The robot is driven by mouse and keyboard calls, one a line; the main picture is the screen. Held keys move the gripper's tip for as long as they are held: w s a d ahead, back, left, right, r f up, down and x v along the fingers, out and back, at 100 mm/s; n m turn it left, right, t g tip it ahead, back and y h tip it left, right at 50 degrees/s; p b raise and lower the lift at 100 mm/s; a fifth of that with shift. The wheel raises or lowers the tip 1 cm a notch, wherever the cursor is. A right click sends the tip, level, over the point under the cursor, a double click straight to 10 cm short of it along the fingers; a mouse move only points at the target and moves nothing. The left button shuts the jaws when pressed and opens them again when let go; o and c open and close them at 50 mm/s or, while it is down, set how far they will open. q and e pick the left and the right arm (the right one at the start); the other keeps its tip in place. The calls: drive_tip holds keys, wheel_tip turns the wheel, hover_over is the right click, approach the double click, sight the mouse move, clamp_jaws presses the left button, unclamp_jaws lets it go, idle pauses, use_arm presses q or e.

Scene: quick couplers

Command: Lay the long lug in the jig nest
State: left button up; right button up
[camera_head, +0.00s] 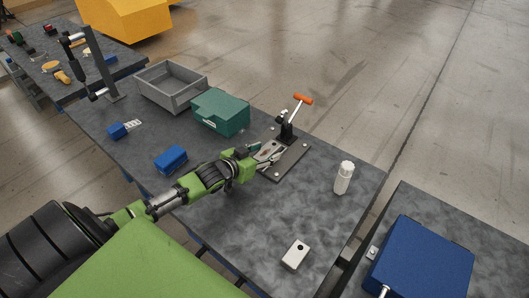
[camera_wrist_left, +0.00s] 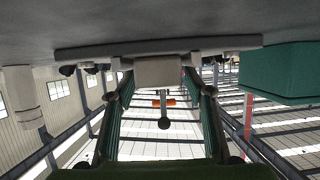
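The jig (camera_head: 290,167) is a grey plate on the dark table, with a black toggle clamp (camera_head: 287,131) and its orange handle (camera_head: 303,99) standing up at its far side. My left gripper (camera_head: 268,153) is low over the near left part of the plate. In the left wrist view its fingers (camera_wrist_left: 158,82) stand on both sides of a pale grey block, seemingly the long lug (camera_wrist_left: 158,70), and appear to touch it. The block is at the plate; whether it sits in the nest is hidden by the fingers. My right gripper is out of view.
A silver block with a dark hole (camera_head: 295,254) lies near the front edge. A green box (camera_head: 220,111), a grey bin (camera_head: 172,86) and a blue block (camera_head: 171,159) are to the left. A blue case (camera_head: 420,258) is on another table.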

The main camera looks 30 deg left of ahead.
use_arm(q)
drive_tip(key=shift+f, duration=0.1)
drive_tip(key=shift+r, duration=0.2)
drive_tip(key=v, duration=1.2)
drive_tip(key=shift+r, duration=0.15)
